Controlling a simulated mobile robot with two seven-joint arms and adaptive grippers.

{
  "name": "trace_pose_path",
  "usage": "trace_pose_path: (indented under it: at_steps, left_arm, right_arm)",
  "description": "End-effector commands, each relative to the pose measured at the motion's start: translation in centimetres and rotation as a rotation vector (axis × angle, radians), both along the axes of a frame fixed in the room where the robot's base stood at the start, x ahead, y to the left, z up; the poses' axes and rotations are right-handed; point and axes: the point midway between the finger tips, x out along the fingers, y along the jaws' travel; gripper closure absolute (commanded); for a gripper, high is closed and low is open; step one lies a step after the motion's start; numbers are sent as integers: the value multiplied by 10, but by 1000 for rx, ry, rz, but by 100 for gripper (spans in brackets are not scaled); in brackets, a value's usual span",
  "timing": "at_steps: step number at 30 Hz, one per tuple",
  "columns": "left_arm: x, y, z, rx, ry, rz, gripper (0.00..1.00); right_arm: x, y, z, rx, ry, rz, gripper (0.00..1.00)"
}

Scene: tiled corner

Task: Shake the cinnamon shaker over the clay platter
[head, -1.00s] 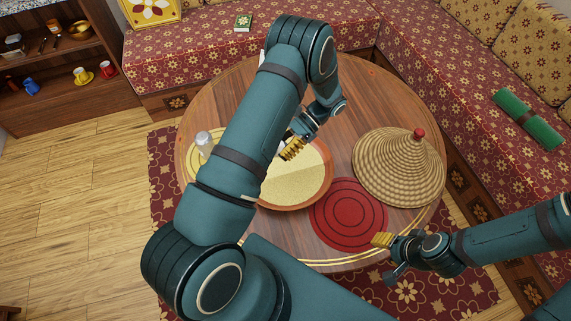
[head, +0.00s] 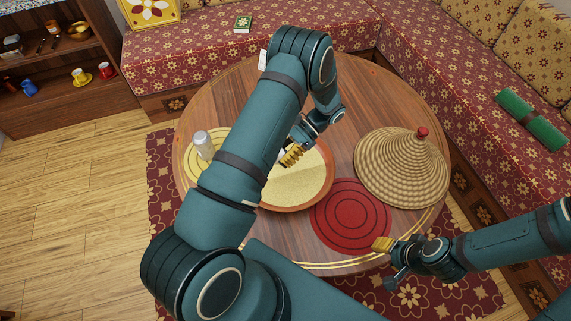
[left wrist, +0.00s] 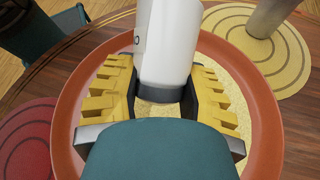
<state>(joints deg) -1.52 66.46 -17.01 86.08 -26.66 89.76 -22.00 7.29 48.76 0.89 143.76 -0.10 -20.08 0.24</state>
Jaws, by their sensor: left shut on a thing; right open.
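My left gripper (head: 291,155) is over the clay platter (head: 297,208), which holds a pale grainy layer. In the left wrist view, the yellow fingers (left wrist: 168,95) are shut on a white cylinder with a dark band at its end, which I take to be the cinnamon shaker (left wrist: 168,45). The platter's orange rim (left wrist: 66,110) shows around and beneath it there. In the head view my left arm hides most of the held shaker and part of the platter. My right gripper (head: 383,246) is open and empty near the table's front right edge.
A pale grey-white container (head: 203,146) stands on a yellow ringed mat (head: 191,165) left of the platter. A red ringed mat (head: 350,217) lies bare to the right. A woven cone lid (head: 402,170) stands at the table's right. Patterned benches (head: 440,60) border the table.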

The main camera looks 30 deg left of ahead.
Motion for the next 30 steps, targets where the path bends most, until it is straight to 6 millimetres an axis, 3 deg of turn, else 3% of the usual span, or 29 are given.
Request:
trace_pose_path:
  at_steps: [18, 30]
  left_arm:
    - [0, 0, 38, 0, 0, 0, 97]
    - [0, 0, 36, 0, 1, 0, 97]
  right_arm:
    - [0, 0, 26, 0, 0, 0, 53]
    - [0, 0, 24, 0, 0, 0, 53]
